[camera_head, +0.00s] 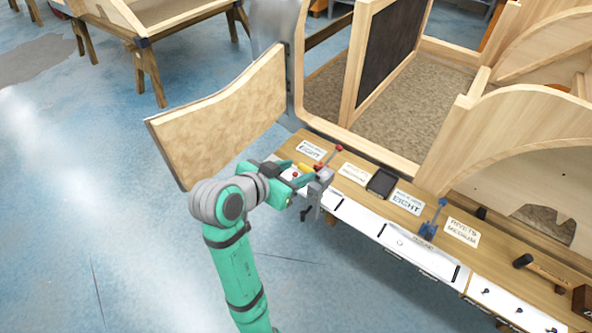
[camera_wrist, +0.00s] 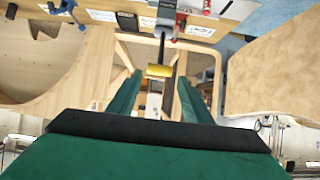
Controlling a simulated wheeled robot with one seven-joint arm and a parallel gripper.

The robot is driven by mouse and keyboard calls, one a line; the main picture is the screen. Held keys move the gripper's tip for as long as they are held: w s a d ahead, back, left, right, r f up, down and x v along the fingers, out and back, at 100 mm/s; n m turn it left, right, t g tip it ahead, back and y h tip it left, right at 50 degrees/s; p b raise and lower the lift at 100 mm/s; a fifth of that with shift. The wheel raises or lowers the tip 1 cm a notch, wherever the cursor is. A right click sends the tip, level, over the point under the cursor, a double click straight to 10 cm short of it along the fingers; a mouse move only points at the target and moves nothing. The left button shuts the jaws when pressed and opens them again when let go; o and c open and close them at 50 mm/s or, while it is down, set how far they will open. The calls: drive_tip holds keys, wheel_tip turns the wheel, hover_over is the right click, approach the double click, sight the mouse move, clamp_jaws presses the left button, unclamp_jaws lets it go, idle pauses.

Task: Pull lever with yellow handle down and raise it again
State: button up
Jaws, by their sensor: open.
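The lever's yellow handle (camera_wrist: 159,71) shows in the wrist view between the ends of my green fingers. In the head view the yellow handle (camera_head: 305,168) is a small patch beside my gripper, partly hidden by it. My gripper (camera_head: 299,180) is at the left end of the wooden workbench edge. In the wrist view my gripper (camera_wrist: 160,84) is open, with one finger on each side of the yellow handle and visible gaps. Whether either finger touches it I cannot tell. Grey lever metalwork (camera_wrist: 165,12) lies beyond the handle.
A red-handled clamp (camera_head: 327,158) stands close to my gripper. A blue clamp (camera_head: 434,220) is farther right on the bench (camera_head: 405,222). A black tray (camera_head: 381,182) and label cards lie between. Blue floor is open at lower left.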

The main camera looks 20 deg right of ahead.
drive_tip(key=shift+s+a+f, duration=0.1)
drive_tip(key=shift+a+f, duration=0.15)
drive_tip(key=c, duration=0.5)
drive_tip(key=s+a+f+n+h, duration=0.1)
drive_tip(key=n, duration=0.1)
drive_tip(key=s+a+f+n+h, duration=0.1)
drive_tip(key=a+f+n, duration=0.1)
drive_tip(key=n, duration=0.1)
drive_tip(key=s+a+f+n+h, duration=0.1)
drive_tip(key=a+f+n, duration=0.1)
drive_tip(key=n, duration=0.1)
drive_tip(key=shift+s+h, duration=0.3)
clamp_jaws()
drive_tip(key=s+a+n+t+h, duration=0.3)
drive_tip(key=a+n, duration=0.3)
drive_tip(key=n, duration=0.3)
drive_tip(key=w+d+r+n, duration=0.1)
drive_tip(key=w+d, duration=0.5)
drive_tip(key=d, duration=0.5)
drive_tip(key=shift+w+d+r+t, duration=0.2)
drive_tip(key=shift+w+d+t, duration=0.1)
drive_tip(key=shift+d+t, duration=0.1)
drive_tip(key=shift+w, duration=0.1)
drive_tip(key=shift+a, duration=0.1)
